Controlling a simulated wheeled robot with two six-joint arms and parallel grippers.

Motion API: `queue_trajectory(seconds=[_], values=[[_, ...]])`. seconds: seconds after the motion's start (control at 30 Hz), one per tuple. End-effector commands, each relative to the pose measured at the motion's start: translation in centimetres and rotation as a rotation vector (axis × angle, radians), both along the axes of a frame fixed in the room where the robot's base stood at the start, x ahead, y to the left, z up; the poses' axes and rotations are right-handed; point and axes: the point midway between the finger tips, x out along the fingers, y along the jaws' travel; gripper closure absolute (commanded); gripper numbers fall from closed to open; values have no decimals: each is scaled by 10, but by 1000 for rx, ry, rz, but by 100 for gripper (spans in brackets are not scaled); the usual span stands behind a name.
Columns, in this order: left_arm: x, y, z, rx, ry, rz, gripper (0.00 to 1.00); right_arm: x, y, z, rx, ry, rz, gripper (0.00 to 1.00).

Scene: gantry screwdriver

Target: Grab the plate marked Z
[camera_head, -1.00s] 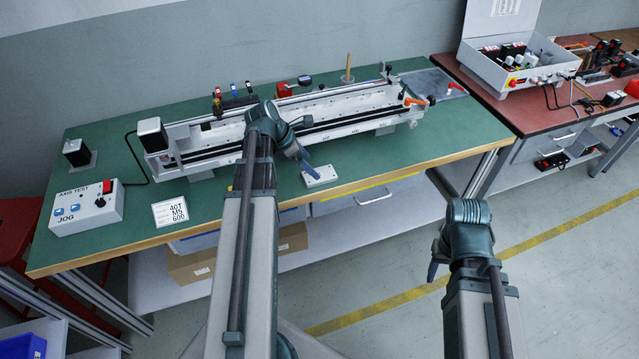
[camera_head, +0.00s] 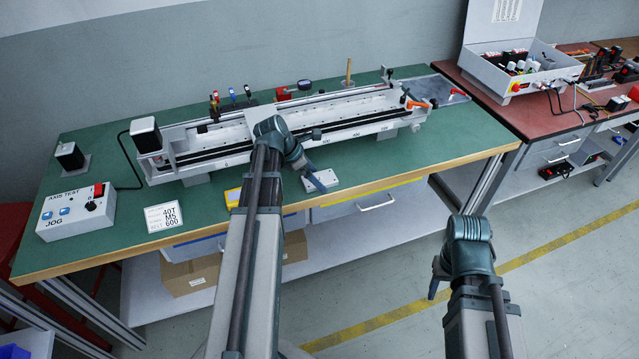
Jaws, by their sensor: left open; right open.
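A small white plate (camera_head: 337,181) with dark holes lies flat on the green bench, in front of the long linear rail (camera_head: 347,131). No Z is legible on it at this size. My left gripper (camera_head: 317,180) reaches over the bench at the plate's left end and covers part of it. It is open with nothing seen in it; whether it touches the plate I cannot tell. My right gripper (camera_head: 436,280) hangs open and empty over the floor, in front of the bench. My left arm hides part of the bench and rail.
The green bench (camera_head: 110,150) carries a jog box (camera_head: 77,212), a white label card (camera_head: 164,217) and a motor block (camera_head: 70,157). A red-brown bench (camera_head: 470,80) with an open white case stands at the right. Bench surface right of the plate is clear.

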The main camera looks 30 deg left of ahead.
Motion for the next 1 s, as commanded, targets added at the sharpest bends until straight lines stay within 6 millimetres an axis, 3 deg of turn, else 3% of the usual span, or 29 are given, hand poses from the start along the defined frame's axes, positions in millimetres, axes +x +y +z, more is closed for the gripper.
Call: queue_trajectory(seconds=[0.47, 1.0], values=[[0, 0, -3, 0, 0, 0, 2, 0, 0, -3, 0, 0, 0, 50], [0, 0, -3, 0, 0, 0, 99, 0, 0, -3, 0, 0, 0, 50]])
